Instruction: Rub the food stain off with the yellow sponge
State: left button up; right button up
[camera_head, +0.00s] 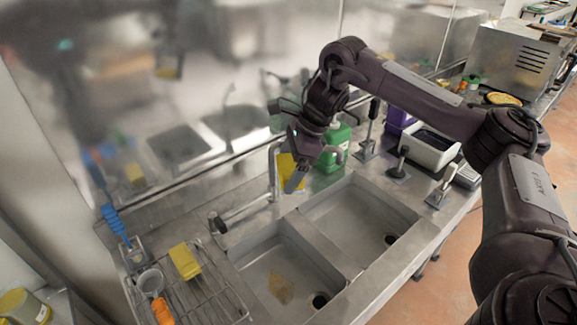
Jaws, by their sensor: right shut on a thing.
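My right gripper (293,181), on the arm reaching in from the right, is shut on a yellow sponge (285,167). The gripper's fingers partly hide the sponge. It is in front of the back wall, high above the rear of the sink and close to the tap. A brownish-orange food stain (281,288) lies on the floor of the left sink basin (262,262), left of its drain. The sponge is well apart from the stain. My left gripper is not in view.
A green bottle (335,148) stands behind the right basin (350,220), which looks empty.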

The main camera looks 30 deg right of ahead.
jog(key=shift+r, duration=3)
dwell(5.0)
